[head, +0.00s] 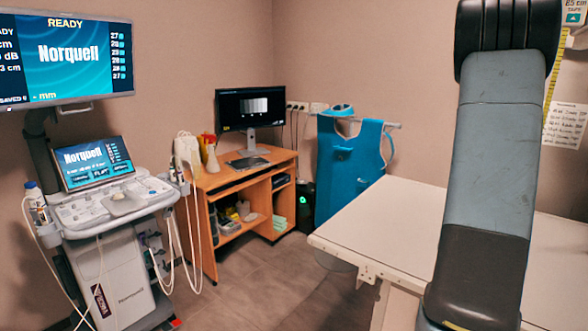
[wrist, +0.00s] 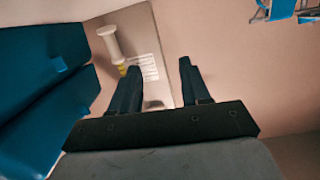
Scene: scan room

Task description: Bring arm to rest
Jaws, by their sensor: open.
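My arm (head: 490,150) rises through the right side of the head view, in front of the exam table. Its grey and black links cover part of the table and wall. My gripper (wrist: 158,68) shows in the wrist view, with its two dark fingers apart and nothing between them. Past the fingers are a bare wall and a pale sheet of paper (wrist: 147,66). The gripper itself is not visible in the head view.
A white-topped table (head: 385,225) lies beneath my arm. An ultrasound cart (head: 112,215) stands left, beside a wooden desk (head: 240,180) with a monitor. A blue apron (head: 347,165) hangs behind. Blue-teal panels (wrist: 42,60) fill the wrist view's left. Floor shows between cart and table.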

